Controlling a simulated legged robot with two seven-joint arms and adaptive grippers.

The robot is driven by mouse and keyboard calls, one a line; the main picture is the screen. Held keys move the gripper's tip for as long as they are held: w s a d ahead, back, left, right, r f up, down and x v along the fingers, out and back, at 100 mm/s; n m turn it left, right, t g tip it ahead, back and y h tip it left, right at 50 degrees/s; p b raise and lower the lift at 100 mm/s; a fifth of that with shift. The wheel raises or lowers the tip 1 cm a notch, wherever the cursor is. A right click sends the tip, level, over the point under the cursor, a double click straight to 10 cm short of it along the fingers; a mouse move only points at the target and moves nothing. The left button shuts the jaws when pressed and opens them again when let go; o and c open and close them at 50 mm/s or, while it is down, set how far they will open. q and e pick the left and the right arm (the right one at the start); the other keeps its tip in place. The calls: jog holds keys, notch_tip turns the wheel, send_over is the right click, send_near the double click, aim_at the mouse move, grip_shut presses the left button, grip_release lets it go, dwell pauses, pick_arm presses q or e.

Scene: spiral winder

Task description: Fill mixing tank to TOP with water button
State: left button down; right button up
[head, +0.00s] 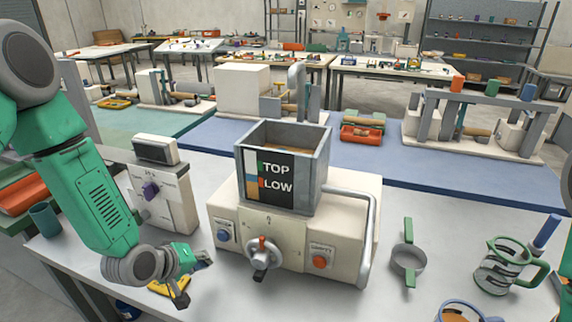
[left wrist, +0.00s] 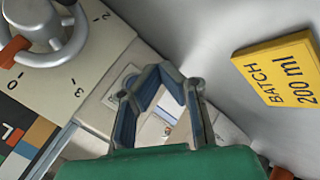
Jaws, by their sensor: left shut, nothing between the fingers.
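The mixing tank (head: 312,180) is a grey open box with a black TOP and LOW panel, on a cream machine (head: 345,215). Its inside looks brownish; I cannot tell the water level. The machine's front has a blue button (head: 223,236) at left, a valve wheel (head: 262,255) and an orange button (head: 320,261). The blue button's label is too small to read. My left gripper (head: 192,277) is shut and empty, in front and left of the blue button, apart from it in the head view. In the left wrist view its fingers (left wrist: 160,85) cover part of the machine front, near the wheel (left wrist: 45,30).
A yellow BATCH 200 ml card (left wrist: 280,70) lies on the table, partly behind my gripper in the head view.

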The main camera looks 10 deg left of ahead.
aim_at(223, 236)
pick_arm(q)
jog(key=m, duration=0.2)
jog(key=s+m+p, duration=0.1)
jog(key=m, duration=0.2)
jog(key=shift+s, duration=0.1)
jog(key=m, duration=0.2)
jog(key=s+m+p, duration=0.1)
jog(key=m, duration=0.1)
jog(key=shift+f+m, duration=0.1)
jog(key=shift+m, duration=0.3)
jog(key=m, duration=0.4)
jog(key=shift+s+a+y+p, duration=0.1)
jog(key=shift+s+y+p, duration=0.2)
jog(key=shift+s+p, duration=0.1)
jog(key=m, duration=0.4)
jog(key=shift+s+m, duration=0.3)
jog(key=shift+s, duration=0.05)
jog(key=w, duration=0.3)
jog(key=w+b, duration=0.1)
jog(key=w, duration=0.2)
jog(key=shift+w+d, duration=0.2)
jog(key=shift+w, duration=0.2)
jog(key=shift+w+d, duration=0.1)
jog(key=shift+w, duration=0.9)
